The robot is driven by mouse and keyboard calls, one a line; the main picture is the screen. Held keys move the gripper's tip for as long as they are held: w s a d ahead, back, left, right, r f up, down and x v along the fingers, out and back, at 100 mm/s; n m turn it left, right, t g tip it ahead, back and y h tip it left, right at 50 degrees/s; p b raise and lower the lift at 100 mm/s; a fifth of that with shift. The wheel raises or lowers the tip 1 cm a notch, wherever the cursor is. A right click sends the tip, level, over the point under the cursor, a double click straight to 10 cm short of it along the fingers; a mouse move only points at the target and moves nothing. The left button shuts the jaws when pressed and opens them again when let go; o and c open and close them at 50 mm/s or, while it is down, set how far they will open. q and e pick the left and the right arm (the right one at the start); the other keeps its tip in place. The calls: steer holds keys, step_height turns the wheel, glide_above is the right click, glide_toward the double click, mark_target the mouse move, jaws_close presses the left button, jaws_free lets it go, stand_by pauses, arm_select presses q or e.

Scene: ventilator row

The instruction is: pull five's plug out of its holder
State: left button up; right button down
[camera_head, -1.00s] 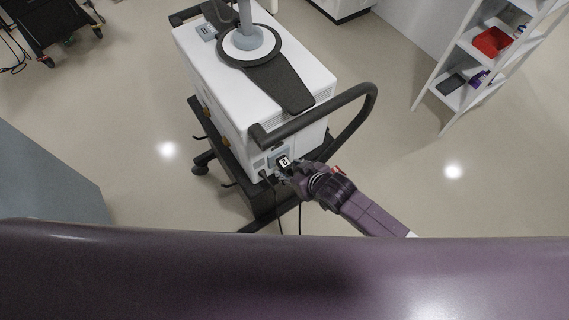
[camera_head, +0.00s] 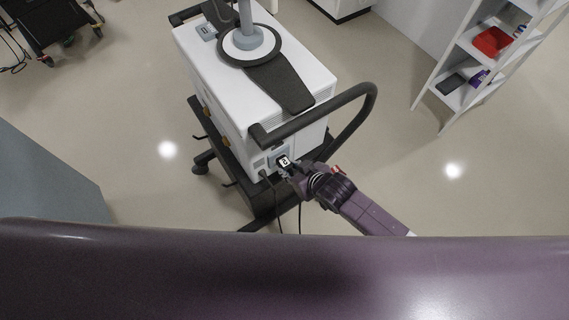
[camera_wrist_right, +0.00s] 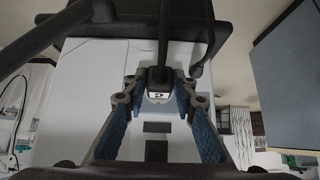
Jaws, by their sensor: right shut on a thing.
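The ventilator (camera_head: 270,80) is a white box on a dark wheeled base, with a dark handle rail (camera_head: 330,110) on its near side. A dark plug (camera_wrist_right: 157,77) with a white number label (camera_head: 284,161) sits at the ventilator's near end panel. The digit is too small to read surely. My right gripper (camera_head: 288,170) is at this plug; in the right wrist view its blue-padded fingers (camera_wrist_right: 158,88) stand on either side of it, shut on it. Whether the plug is still seated in its holder cannot be told. My left gripper is not in view.
A second dark plug with a cord (camera_head: 264,174) is just left of the labelled one. Cords hang below the panel. A white shelf (camera_head: 462,95) with a red bin (camera_head: 491,41) stands at right. Clear floor lies between shelf and ventilator.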

steer(key=shift+s+d, duration=0.1)
steer(key=shift+s+d+p, duration=0.35)
steer(key=shift+s+p, duration=0.05)
steer(key=shift+s, duration=0.05)
steer(key=shift+s+d+p, duration=0.55)
steer(key=shift+s, duration=0.25)
steer(key=shift+s+d+p, duration=0.5)
steer(key=shift+s+d, duration=0.05)
steer(key=shift+s, duration=0.25)
